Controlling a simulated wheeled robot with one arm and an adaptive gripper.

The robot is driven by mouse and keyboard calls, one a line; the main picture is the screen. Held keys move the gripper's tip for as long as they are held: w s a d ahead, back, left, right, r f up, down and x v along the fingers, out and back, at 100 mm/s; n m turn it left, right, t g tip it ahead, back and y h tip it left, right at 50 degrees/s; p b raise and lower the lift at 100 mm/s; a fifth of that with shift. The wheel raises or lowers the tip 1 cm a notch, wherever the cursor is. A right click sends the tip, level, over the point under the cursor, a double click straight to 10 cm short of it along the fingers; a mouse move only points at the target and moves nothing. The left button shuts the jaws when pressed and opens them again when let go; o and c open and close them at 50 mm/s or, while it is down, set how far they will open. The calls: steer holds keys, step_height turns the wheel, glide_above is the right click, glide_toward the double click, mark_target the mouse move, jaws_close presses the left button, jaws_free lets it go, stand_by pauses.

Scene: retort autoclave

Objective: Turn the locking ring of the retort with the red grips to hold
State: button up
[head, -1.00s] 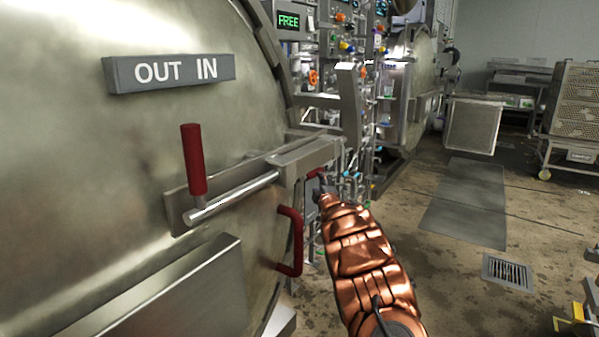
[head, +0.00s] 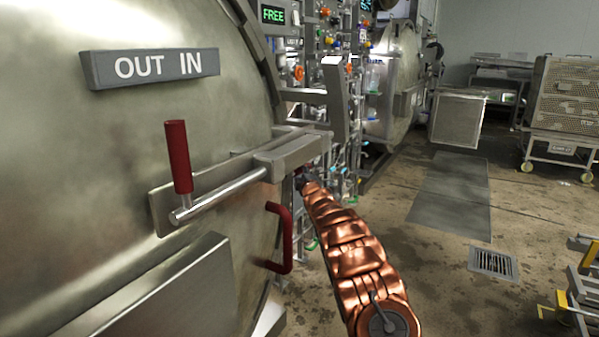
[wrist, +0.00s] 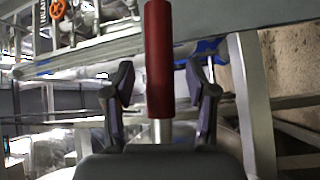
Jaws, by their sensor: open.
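The big round steel retort door (head: 90,140) fills the left of the head view, with an "OUT IN" plate (head: 152,67). An upright red handle (head: 178,157) stands on a steel bar linkage on the door. A bent red grip (head: 286,238) sits at the door's rim. My copper-sleeved arm reaches to the rim below the bar's housing; my gripper is mostly hidden there. In the wrist view my gripper (wrist: 163,95) is open, one finger on each side of a red grip (wrist: 159,60) on a steel stem. Gaps show between both fingers and the grip.
A panel beside the door reads "FREE" (head: 273,15). Valves and pipes crowd behind my arm. A second retort (head: 395,85) stands farther back. The floor to the right is open, with a drain grate (head: 493,262), a wheeled cart (head: 560,140) and yellow-and-grey equipment (head: 575,300).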

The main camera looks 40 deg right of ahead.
steer(key=shift+w+d, duration=0.25)
steer(key=shift+w, duration=0.4)
steer(key=shift+w+d+p, duration=0.3)
steer(key=shift+w+d, duration=0.1)
steer(key=shift+w, duration=0.05)
steer(key=shift+r, duration=0.1)
steer(key=shift+c, duration=0.3)
jaws_close()
